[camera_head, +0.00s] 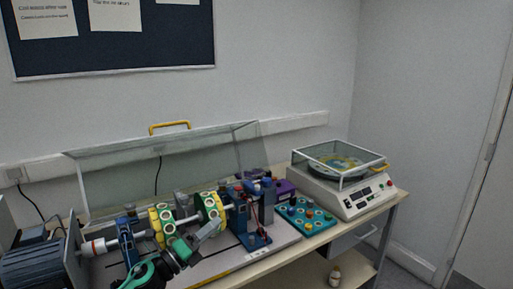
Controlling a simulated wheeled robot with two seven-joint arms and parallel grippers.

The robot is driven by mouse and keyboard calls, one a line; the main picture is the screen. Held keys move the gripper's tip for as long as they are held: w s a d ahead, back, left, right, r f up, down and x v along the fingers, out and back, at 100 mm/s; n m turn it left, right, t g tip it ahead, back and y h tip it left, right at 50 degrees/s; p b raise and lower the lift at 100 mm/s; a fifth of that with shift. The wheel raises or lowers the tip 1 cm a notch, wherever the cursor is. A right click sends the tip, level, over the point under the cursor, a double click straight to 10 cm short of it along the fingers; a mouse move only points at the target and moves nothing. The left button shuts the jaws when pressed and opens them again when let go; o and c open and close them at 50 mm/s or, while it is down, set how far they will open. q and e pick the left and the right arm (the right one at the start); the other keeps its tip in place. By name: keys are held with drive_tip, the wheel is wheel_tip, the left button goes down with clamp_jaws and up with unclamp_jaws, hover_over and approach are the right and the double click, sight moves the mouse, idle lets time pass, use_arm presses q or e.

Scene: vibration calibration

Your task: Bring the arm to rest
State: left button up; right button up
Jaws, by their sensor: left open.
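My left arm comes in at the bottom left, in front of the shaft rig. My left gripper (212,229) is open and seems empty, its grey fingers pointing up and right. The arm hides part of the rig's base plate. My right gripper does not show.
The bench (393,205) carries the rig, a motor (42,267) and a raised clear cover (115,187). A tray of small coloured parts (306,215) and a balancing machine (348,200) stand at right. A small bottle (335,276) is on the lower shelf.

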use_arm(q)
drive_tip(key=s+a+f+n+y, duration=0.5)
drive_tip(key=s+f+n+y, duration=0.3)
drive_tip(key=n, duration=0.5)
drive_tip(key=s+a+f+n+y, duration=0.4)
drive_tip(key=s+f+n+y, duration=0.4)
drive_tip(key=n, duration=0.4)
drive_tip(key=s+a+f+n+g, duration=0.1)
drive_tip(key=s+f+n+g, duration=0.35)
drive_tip(key=s, duration=0.75)
drive_tip(key=s+a+f+n+g, duration=0.1)
drive_tip(key=s+f+n+g, duration=0.35)
drive_tip(key=s, duration=0.75)
wheel_tip(320, 180, down, 32)
drive_tip(key=m+g, duration=0.2)
drive_tip(key=g, duration=0.1)
drive_tip(key=s+a+f+g, duration=0.1)
drive_tip(key=s+a+f, duration=0.2)
drive_tip(key=s+f, duration=1.6)
drive_tip(key=shift+s+f+g+p, duration=0.2)
drive_tip(key=shift+s+g+p, duration=0.1)
drive_tip(key=shift+s+p, duration=0.25)
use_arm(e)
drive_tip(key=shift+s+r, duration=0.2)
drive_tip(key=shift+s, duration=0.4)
